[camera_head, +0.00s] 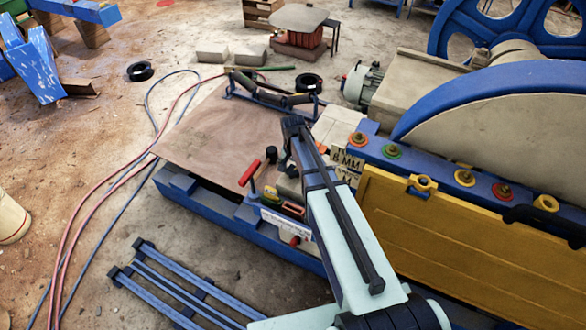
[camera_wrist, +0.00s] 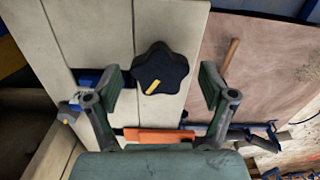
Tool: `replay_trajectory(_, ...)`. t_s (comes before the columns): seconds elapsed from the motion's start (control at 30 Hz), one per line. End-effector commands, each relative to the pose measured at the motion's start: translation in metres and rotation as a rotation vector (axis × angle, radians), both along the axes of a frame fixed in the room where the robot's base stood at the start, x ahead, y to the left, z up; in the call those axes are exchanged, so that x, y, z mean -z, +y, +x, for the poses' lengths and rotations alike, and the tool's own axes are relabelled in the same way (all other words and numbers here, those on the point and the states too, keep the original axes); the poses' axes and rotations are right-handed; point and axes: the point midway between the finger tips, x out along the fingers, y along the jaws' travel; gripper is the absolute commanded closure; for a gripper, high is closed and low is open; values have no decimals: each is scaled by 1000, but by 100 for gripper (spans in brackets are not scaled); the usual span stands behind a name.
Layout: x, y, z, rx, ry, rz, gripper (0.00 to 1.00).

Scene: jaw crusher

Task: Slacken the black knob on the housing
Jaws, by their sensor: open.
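The black knob (camera_wrist: 160,68) is star-shaped with a short yellow mark and stands on the pale housing (camera_wrist: 85,30) in the wrist view. My gripper (camera_wrist: 161,82) is open, with one finger to the left of the knob and one to the right. Clear gaps show between the knob and both fingers, so they appear apart from it. In the head view my arm reaches over the blue-framed bench, and its links hide the gripper's fingers. A small black knob-like part (camera_head: 271,154) shows just left of my arm there; I cannot tell if it is the same knob.
An orange bar (camera_wrist: 160,135) lies below the knob in the wrist view. A red-handled lever (camera_head: 249,174) stands left of my arm. A yellow panel (camera_head: 450,235) and the large blue-rimmed machine are on the right. The brown board (camera_head: 210,130) is mostly bare.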

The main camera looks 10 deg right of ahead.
Motion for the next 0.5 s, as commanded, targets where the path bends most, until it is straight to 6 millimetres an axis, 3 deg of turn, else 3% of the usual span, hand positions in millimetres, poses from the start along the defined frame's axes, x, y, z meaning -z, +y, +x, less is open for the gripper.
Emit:
replay_trajectory(0.07,0,0,0,0,0,0,18)
replay_trajectory(0.1,0,0,0,0,0,0,25)
replay_trajectory(0.2,0,0,0,0,0,0,60)
replay_trajectory(0.27,0,0,0,0,0,0,78)
replay_trajectory(0.5,0,0,0,-6,1,0,78)
